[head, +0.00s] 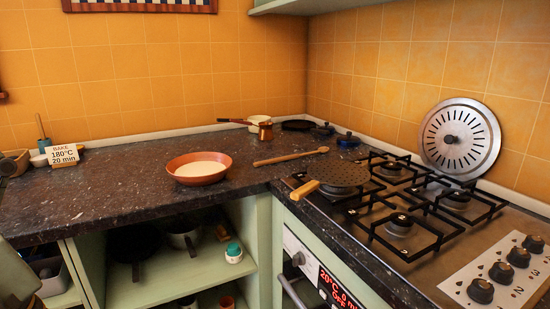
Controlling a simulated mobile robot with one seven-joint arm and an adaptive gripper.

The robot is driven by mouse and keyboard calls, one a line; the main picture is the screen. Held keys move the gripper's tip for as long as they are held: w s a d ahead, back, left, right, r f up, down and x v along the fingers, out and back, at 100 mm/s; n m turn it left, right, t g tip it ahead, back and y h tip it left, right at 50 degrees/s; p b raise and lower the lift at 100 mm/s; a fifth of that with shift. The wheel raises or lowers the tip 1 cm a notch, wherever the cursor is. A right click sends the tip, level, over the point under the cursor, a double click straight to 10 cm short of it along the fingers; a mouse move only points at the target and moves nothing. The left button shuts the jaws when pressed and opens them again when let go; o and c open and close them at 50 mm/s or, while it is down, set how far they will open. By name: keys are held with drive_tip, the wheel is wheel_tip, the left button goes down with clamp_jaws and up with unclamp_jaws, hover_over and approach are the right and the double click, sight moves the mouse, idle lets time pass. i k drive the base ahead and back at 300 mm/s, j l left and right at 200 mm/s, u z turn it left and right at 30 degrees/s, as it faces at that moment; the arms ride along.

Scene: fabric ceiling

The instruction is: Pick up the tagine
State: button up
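A shallow round terracotta dish (183,176) with a pale inside sits upright on the dark speckled countertop, left of the corner. It looks like a tagine base. No cone-shaped lid shows in this view. The counter around the dish is bare on its left and front sides. My gripper is not in view, so I cannot tell its place or state.
A wooden spoon (290,158) lies right of the dish. A small copper pot (265,131) and a white bowl (257,121) stand behind. A sign card (63,155) stands at left.

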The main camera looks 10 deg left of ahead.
sight(198, 170)
drive_tip(key=j+u, duration=0.4)
drive_tip(key=j, duration=2.1)
drive_tip(key=i+j, duration=0.25)
drive_tip(key=j, duration=0.15)
drive_tip(key=i, duration=0.8)
drive_tip(key=j+u, duration=0.05)
